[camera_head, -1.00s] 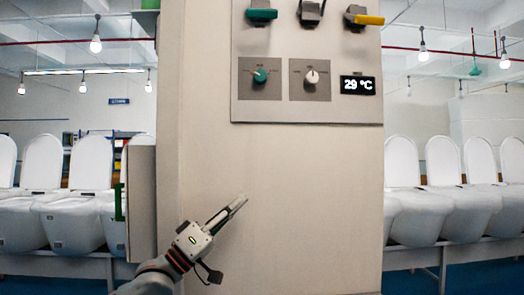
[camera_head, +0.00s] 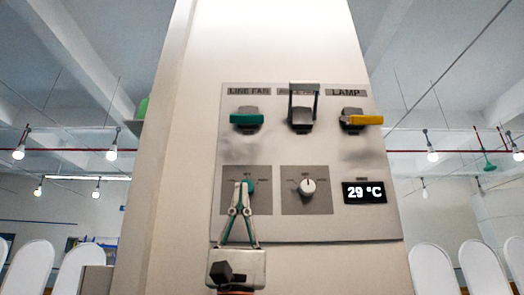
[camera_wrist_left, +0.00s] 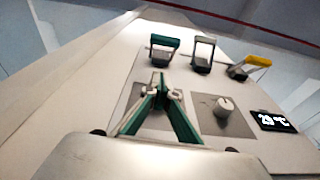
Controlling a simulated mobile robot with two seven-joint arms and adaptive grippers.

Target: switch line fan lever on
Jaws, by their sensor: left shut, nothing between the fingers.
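The line fan lever (camera_head: 246,119) has a green handle on a dark bracket, under the LINE FAN label (camera_head: 248,91) at the panel's upper left. It also shows in the left wrist view (camera_wrist_left: 164,41). My left gripper (camera_head: 243,187) points up, its fingertips together and empty, below the green lever and apart from it. In the left wrist view the gripper (camera_wrist_left: 160,84) also sits below the lever. My right gripper is not in view.
A grey lever (camera_head: 302,118) stands in the middle, its handle raised over its label. A yellow lever (camera_head: 361,120) is under LAMP. A white knob (camera_head: 308,187) and a 29 °C display (camera_head: 364,192) sit below. The lower cabinet face is bare.

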